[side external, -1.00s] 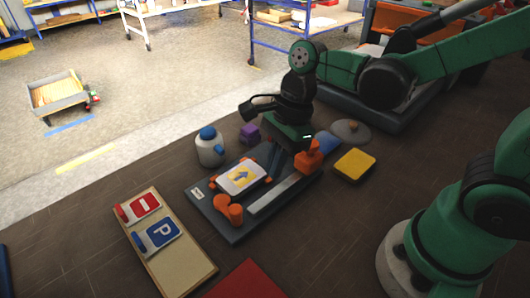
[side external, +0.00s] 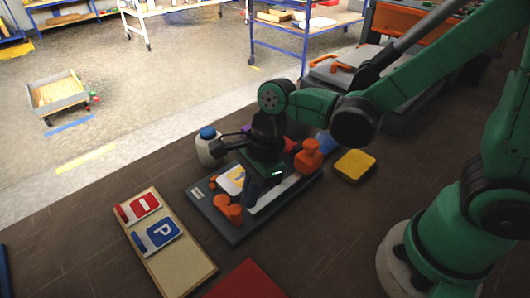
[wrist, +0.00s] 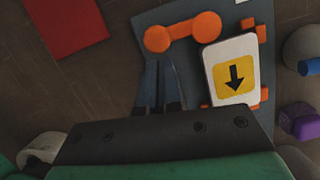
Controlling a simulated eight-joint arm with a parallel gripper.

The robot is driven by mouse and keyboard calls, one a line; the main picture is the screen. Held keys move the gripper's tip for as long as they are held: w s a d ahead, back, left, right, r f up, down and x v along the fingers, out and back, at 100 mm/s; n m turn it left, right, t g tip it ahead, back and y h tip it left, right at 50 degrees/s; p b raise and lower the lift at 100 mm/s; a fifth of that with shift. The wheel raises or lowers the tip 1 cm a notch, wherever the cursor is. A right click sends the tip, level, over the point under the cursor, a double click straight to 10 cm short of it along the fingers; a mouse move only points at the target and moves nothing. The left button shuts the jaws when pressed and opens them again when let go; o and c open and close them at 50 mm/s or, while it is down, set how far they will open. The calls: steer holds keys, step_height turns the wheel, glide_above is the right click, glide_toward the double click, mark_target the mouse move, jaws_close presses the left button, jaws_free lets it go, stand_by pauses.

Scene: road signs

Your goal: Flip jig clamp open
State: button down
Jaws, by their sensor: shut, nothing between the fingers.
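A dark blue-grey jig board (side external: 233,236) lies on the floor, with a white sign plate (wrist: 246,52) bearing a yellow square and black arrow. An orange clamp (wrist: 182,32) with two round ends lies near the plate's edge; its round parts (side external: 229,208) also show in the side view. My gripper (wrist: 160,75) is shut and empty, beside the clamp and low over the board. In the side view my gripper (side external: 254,200) hides part of the sign plate (side external: 230,180). Contact with the clamp cannot be told.
An orange upright block (side external: 309,157) stands at the board's right end. A yellow block (side external: 355,166) lies to the right, a white bottle (side external: 208,150) behind. A wooden board (side external: 190,268) with two signs and a red mat (side external: 250,282) lie in front.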

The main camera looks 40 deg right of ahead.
steer(key=shift+s+a+m, duration=0.2)
steer(key=shift+a+m, duration=0.2)
steer(key=shift+m, duration=0.4)
steer(key=shift+s+a+m+t, duration=0.1)
steer(key=shift+a+m+t, duration=0.35)
steer(key=shift+m, duration=0.25)
steer(key=shift+a, duration=1.45)
steer(key=shift+w+a, duration=0.35)
steer(key=shift+a, duration=0.2)
steer(key=shift+w+a, duration=0.3)
steer(key=shift+a, duration=0.35)
steer(key=shift+s+r, duration=0.1)
steer(key=shift+s, duration=0.4)
steer(key=s, duration=0.1)
steer(key=s+d+r, duration=0.1)
steer(key=s, duration=0.1)
steer(key=shift+d+r, duration=0.1)
steer(key=shift+r, duration=0.1)
step_height(320, 180, up, 9)
steer(key=s, duration=0.2)
steer(key=shift+s+d, duration=0.2)
steer(key=shift+d, duration=0.15)
